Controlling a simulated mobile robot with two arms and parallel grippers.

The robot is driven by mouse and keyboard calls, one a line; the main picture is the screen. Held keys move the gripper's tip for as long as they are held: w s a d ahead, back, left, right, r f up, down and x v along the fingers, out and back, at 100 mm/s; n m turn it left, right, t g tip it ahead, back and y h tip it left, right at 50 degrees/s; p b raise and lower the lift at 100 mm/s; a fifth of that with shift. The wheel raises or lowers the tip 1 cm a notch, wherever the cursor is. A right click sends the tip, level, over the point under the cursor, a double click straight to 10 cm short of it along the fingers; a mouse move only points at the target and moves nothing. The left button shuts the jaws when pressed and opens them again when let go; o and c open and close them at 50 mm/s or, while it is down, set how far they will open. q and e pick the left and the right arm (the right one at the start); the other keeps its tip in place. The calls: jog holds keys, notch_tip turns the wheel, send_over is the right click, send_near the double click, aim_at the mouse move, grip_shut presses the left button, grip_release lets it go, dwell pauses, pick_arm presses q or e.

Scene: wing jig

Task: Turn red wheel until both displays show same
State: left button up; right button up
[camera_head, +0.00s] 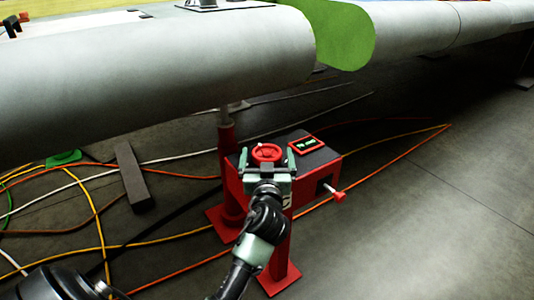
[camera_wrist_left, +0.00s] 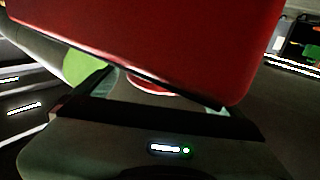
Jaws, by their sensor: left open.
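The red wheel (camera_head: 267,153) sits on top of a red and dark box (camera_head: 318,160) on a red stand. My left gripper (camera_head: 267,164) is open, with one finger on each side of the wheel. I cannot tell whether the fingers touch it. A red-framed display (camera_head: 306,144) with green characters is right of the wheel; they are too small to read, and I cannot make out a second display. In the left wrist view a large red surface (camera_wrist_left: 150,40) fills the top, and a sliver of red, likely the wheel (camera_wrist_left: 150,88), shows beneath it. My right gripper is not in view.
A large grey wing section (camera_head: 160,75) with a green end piece (camera_head: 345,35) spans above and behind the box. A red-tipped handle (camera_head: 338,196) sticks out at the box's right. Several cables (camera_head: 400,144) cross the floor. The floor at right is mostly clear.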

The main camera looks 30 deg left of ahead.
pick_arm(q)
jog(key=shift+x, duration=0.85)
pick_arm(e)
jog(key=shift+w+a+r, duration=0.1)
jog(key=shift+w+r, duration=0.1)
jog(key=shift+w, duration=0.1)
